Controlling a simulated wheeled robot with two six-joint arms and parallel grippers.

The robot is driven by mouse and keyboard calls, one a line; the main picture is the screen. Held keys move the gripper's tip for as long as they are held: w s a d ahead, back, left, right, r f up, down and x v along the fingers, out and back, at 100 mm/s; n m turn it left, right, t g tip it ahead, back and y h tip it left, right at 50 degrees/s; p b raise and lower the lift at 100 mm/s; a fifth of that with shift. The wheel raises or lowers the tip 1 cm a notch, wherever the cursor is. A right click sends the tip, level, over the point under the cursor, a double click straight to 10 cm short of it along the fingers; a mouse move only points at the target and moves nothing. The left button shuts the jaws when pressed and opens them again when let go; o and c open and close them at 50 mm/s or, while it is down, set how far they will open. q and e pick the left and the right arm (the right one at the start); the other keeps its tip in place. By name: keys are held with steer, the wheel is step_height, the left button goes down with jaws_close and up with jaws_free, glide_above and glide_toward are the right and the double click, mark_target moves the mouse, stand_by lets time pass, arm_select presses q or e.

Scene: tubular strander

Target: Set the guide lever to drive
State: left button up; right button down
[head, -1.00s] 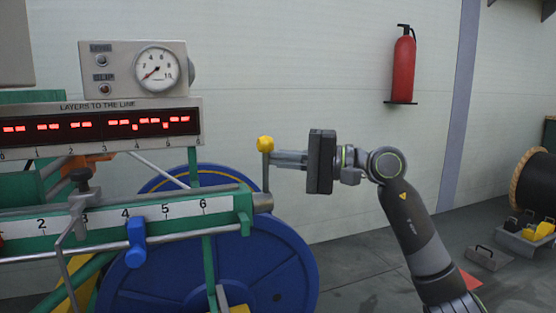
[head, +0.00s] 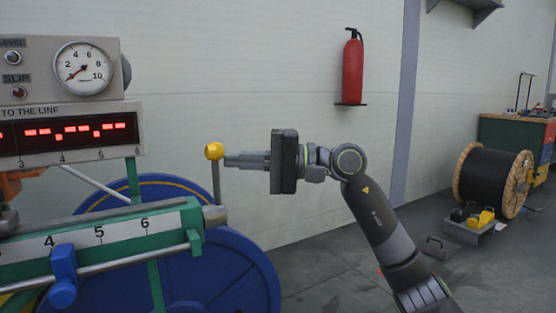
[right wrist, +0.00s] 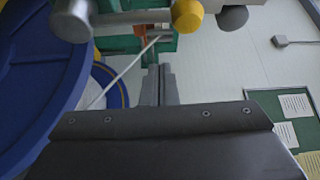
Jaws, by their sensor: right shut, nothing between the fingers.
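The guide lever is an upright grey rod (head: 216,180) with a yellow ball knob (head: 214,151), standing at the right end of the green scale rail (head: 100,240). My right gripper (head: 228,160) is shut and empty. Its fingertips point left, close beside the rod just below the knob; I cannot tell whether they touch it. In the right wrist view, the knob (right wrist: 187,15) and the rod (right wrist: 130,17) lie across the top, beyond the shut finger tips (right wrist: 160,72). My left gripper is out of view.
A blue wheel (head: 225,270) stands below and behind the rail. A gauge box (head: 85,68) and a red-digit display (head: 75,132) sit above it. A blue clamp (head: 63,275) is on the rail's front bar. A fire extinguisher (head: 352,70) and cable reel (head: 490,180) are farther right.

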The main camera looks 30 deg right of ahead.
steer(key=v, duration=0.7)
steer(key=shift+d, duration=0.2)
stand_by(0.4)
